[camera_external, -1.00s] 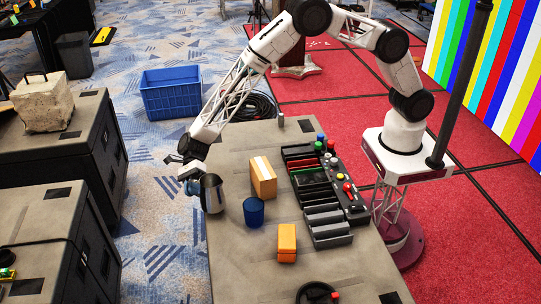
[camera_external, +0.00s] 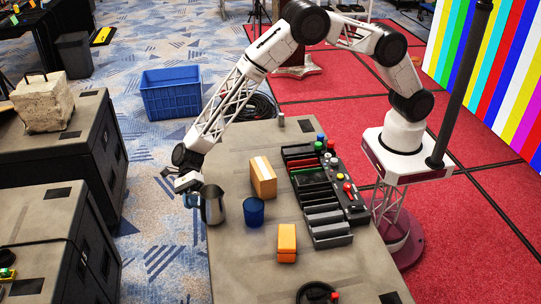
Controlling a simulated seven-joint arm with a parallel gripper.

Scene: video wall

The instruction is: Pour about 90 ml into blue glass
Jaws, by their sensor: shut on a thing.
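The blue glass (camera_external: 254,212) stands upright on the grey table top, and I cannot see what is inside it. A metal pitcher (camera_external: 212,205) is just left of the glass, near the table's left edge. My gripper (camera_external: 188,187) is shut on the pitcher at its left side, where a bluish handle partly shows. The pitcher looks close to upright, with its opening facing up and a small gap to the glass. Its contents cannot be made out, and I cannot tell whether its base touches the table.
An orange-and-white box (camera_external: 263,178) stands behind the glass, and an orange block (camera_external: 287,243) stands in front of it to the right. A control panel with coloured knobs (camera_external: 342,185) and dark trays lie to the right. A black round object (camera_external: 317,293) is at the front.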

